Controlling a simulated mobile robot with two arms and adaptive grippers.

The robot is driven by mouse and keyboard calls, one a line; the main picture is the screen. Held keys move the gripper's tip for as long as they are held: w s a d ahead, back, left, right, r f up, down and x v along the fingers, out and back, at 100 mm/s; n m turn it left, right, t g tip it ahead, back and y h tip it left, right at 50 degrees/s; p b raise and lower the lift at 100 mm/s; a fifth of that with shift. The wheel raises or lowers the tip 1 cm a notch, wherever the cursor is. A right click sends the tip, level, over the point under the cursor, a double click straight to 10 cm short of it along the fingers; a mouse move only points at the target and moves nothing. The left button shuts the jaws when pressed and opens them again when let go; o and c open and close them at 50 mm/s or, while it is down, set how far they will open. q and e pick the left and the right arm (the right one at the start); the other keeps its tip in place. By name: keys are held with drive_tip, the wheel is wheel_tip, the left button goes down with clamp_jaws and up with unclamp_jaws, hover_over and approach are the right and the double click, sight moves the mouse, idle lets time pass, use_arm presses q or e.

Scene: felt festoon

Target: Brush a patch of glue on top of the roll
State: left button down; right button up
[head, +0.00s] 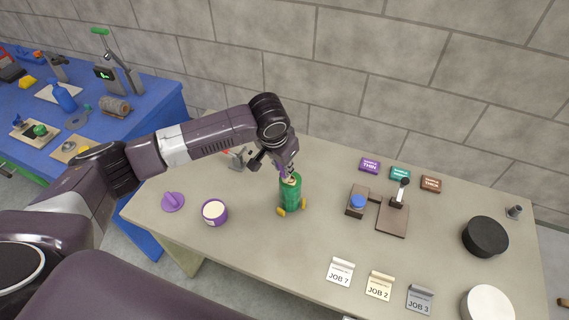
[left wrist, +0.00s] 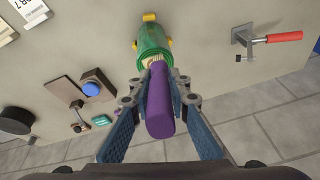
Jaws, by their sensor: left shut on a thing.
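The roll (head: 290,196) is green and sits upright between yellow supports on the grey table; it also shows in the left wrist view (left wrist: 150,38). My left gripper (head: 287,172) is just above the roll's top. In the left wrist view its blue-padded fingers (left wrist: 158,88) are shut on the purple handle of a brush (left wrist: 160,108). The pale bristles point at the roll's top end; whether they touch it, or whether glue is there, I cannot tell. An open purple glue pot (head: 214,212) with pale contents stands left of the roll. My right gripper is not in view.
A purple lid (head: 172,202) lies left of the pot. A red-handled clamp (left wrist: 270,38) stands near the table edge. A brown device with a blue cap (head: 357,202) stands right of the roll. Job cards (head: 340,271) line the front; black (head: 485,237) and white (head: 487,303) discs lie right.

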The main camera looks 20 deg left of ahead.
use_arm(q)
drive_tip(key=shift+s, duration=0.6)
drive_tip(key=shift+w, duration=1.25)
drive_tip(key=shift+s, duration=0.6)
drive_tip(key=shift+w, duration=0.1)
drive_tip(key=shift+w+d, duration=0.9)
drive_tip(key=shift+d, duration=0.15)
drive_tip(key=shift+s, duration=0.1)
idle(0.4)
